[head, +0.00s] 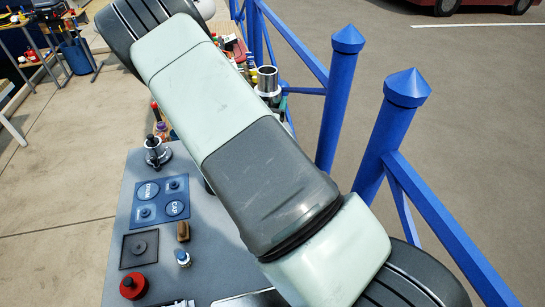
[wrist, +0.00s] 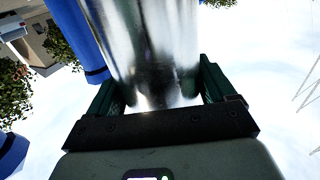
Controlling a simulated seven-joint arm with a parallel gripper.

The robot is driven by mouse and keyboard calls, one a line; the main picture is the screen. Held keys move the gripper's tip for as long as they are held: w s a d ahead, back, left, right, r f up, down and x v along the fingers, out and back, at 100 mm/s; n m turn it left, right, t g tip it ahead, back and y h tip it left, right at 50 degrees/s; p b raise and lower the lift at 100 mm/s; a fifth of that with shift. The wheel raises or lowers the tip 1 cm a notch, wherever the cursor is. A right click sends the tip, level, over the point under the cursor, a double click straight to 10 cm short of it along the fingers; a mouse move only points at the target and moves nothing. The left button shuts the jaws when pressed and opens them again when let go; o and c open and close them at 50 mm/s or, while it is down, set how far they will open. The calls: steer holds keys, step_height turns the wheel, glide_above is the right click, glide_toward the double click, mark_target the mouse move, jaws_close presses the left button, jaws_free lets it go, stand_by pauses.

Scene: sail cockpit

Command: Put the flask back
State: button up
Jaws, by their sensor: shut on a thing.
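In the wrist view my gripper (wrist: 160,95) is shut on a shiny metal flask (wrist: 155,45), with one dark green finger on each side. The flask's far end runs out of the top of the picture. In the head view an open-topped metal cylinder (head: 267,78) shows just right of my arm, with dark green parts beside it; it may be the same flask in my gripper, but my arm hides too much to be sure.
The grey worktop (head: 215,265) also holds a black square tray (head: 126,262), a red round knob (head: 132,286), a brown block (head: 183,231), a small white-and-blue piece (head: 183,258) and a black-and-silver fitting (head: 156,152). Blue posts and rails (head: 385,145) stand close on the right.

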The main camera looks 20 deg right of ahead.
steer(key=f, duration=0.1)
steer(key=d+f, duration=0.1)
steer(key=f, duration=0.2)
steer(key=shift+w+d+f, duration=0.3)
steer(key=shift+w+f, duration=0.05)
steer(key=shift+f, duration=2.45)
